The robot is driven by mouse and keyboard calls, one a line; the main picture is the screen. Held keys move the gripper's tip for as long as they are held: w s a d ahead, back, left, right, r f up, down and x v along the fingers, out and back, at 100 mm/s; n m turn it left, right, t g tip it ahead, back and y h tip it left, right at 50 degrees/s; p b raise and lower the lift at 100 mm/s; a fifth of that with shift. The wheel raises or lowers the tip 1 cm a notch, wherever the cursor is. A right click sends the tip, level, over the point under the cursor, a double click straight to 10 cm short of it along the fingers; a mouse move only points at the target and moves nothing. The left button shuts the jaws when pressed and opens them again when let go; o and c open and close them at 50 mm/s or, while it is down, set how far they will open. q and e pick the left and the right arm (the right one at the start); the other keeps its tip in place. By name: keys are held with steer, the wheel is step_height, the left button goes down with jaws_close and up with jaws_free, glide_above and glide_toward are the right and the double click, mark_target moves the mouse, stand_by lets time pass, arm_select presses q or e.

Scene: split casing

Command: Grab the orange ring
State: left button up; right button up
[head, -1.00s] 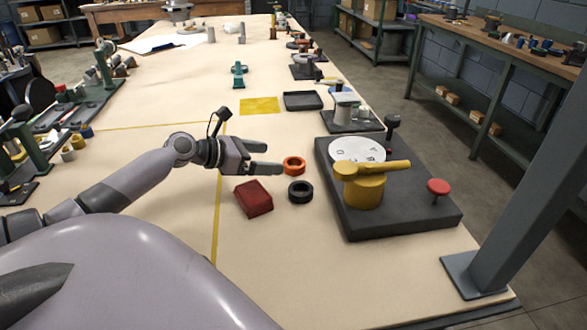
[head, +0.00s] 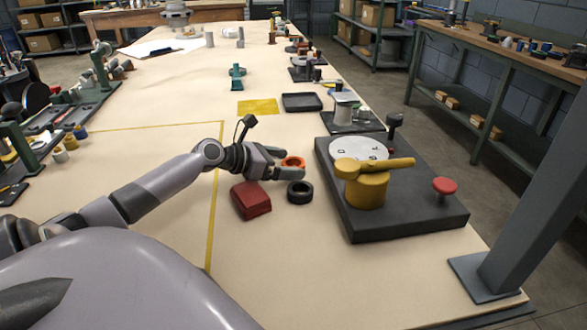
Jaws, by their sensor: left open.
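The orange ring (head: 293,162) lies on the pale tabletop, just beyond a black ring (head: 300,192). My left gripper (head: 284,162) comes in from the left with its fingers spread. Its fingertips reach the left side of the orange ring, and the near finger hides part of the ring's front left. I cannot tell whether they touch the ring. My right gripper is not in the view.
A red block (head: 251,200) lies just in front of my left gripper. A dark base (head: 425,211) with a yellow cylinder and handle (head: 367,185) and a red knob (head: 444,186) stands to the right. A black tray (head: 301,102) lies farther back.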

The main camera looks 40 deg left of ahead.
arm_select(q)
steer(key=shift+w+d+f, duration=0.15)
steer(key=shift+w+d, duration=0.05)
steer(key=shift+w, duration=0.2)
steer(key=c, duration=1.3)
